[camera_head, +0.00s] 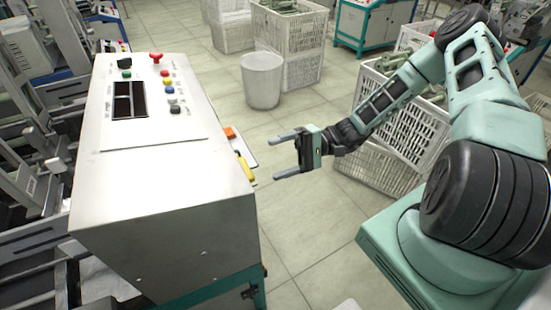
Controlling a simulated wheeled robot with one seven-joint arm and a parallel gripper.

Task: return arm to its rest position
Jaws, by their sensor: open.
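My gripper (289,154) is open and empty, with its two fingers spread apart and pointing left. It hangs in the air to the right of the white machine cabinet (175,205). The fingertips are near an orange block (230,133) and a yellow block (246,168) at the cabinet's right edge; I cannot tell the exact gap. My arm reaches from the right side of the view, bent at the elbow, down to the gripper.
A control panel with coloured buttons (168,89) and a red knob (156,58) tops the cabinet. White crates (405,128) stand behind my arm. A white bin (262,80) and another crate (292,45) stand farther back. Tiled floor (300,225) lies free below the gripper.

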